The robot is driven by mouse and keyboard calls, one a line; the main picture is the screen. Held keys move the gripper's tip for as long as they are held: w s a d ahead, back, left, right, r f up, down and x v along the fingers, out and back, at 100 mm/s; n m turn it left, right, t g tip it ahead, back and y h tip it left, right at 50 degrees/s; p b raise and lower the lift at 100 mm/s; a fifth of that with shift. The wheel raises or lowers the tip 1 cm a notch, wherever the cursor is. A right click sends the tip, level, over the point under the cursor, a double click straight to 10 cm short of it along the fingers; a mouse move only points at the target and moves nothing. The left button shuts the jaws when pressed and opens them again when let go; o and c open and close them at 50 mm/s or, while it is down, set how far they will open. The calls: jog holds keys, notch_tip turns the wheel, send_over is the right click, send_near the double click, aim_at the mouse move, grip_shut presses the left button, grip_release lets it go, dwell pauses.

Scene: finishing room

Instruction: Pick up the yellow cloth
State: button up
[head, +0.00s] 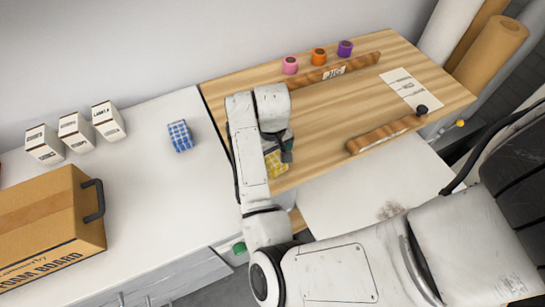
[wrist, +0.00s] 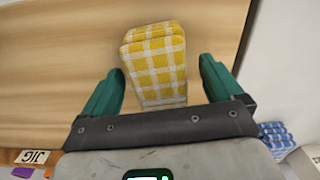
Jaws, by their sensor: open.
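The yellow cloth (wrist: 157,66) is a folded, yellow-and-white checked bundle on the wooden tabletop. In the wrist view it lies between the two green fingers of my gripper (wrist: 160,88). The fingers are spread, with a gap on each side of the cloth. In the head view the yellow cloth (head: 275,163) shows partly beside my gripper (head: 287,157), near the left front part of the wooden top. My arm hides the rest of it there.
A blue checked cloth (head: 180,136) lies on the white counter (head: 150,190) to the left. White boxes (head: 75,131) and a cardboard box (head: 50,225) stand there. Pink (head: 290,66), orange (head: 319,57) and purple (head: 345,49) rolls line the back. A wooden bar (head: 384,134) lies right.

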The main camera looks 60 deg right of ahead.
jog(key=shift+f, duration=0.1)
jog(key=shift+c, duration=0.2)
jog(key=c, duration=1)
jog(key=shift+r, duration=0.8)
jog(key=s+r, duration=0.1)
jog(key=r, duration=0.1)
jog(key=s+a+r, duration=0.1)
jog(key=r, duration=0.2)
jog(key=s+a+r+p, duration=0.1)
jog(key=r, duration=0.1)
jog(key=shift+s+a+r, duration=0.15)
jog(key=shift+s+a, duration=0.05)
jog(key=shift+s, duration=0.1)
jog(key=s+a+r, duration=0.1)
jog(key=s, duration=0.2)
jog(key=s+a+r, duration=0.1)
jog(key=s+a, duration=0.1)
jog(key=s+a+r, duration=0.1)
jog(key=s+r, duration=0.1)
jog(key=s, duration=0.1)
jog(key=shift+s+a, duration=0.3)
jog(key=shift+s, duration=0.05)
